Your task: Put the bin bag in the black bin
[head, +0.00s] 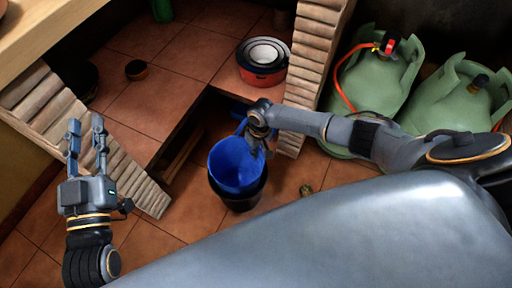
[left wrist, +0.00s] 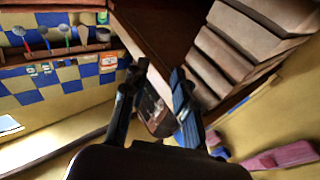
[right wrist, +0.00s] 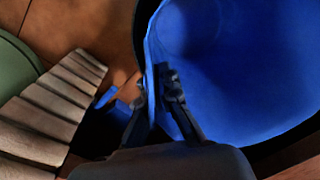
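The blue bin bag (head: 236,168) stands open-mouthed in the black bin (head: 240,200) on the tiled floor. Its upper part shows above the bin's rim; how deep it reaches is hidden. My right gripper (head: 258,150) is at the bag's right edge. In the right wrist view the bag (right wrist: 240,70) fills the right side, and the right gripper's fingers (right wrist: 158,90) are close together on either side of its edge, pinching it. My left gripper (head: 86,138) is open and empty at the left, far from the bin; its spread fingers (left wrist: 152,92) also show in the left wrist view.
Brick supports (head: 300,75) and (head: 135,180) flank a tiled counter (head: 150,50) behind the bin. A red pot (head: 262,72) sits on the counter. Green gas cylinders (head: 375,85) stand at the right. A small greenish item (head: 306,190) lies on the floor right of the bin.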

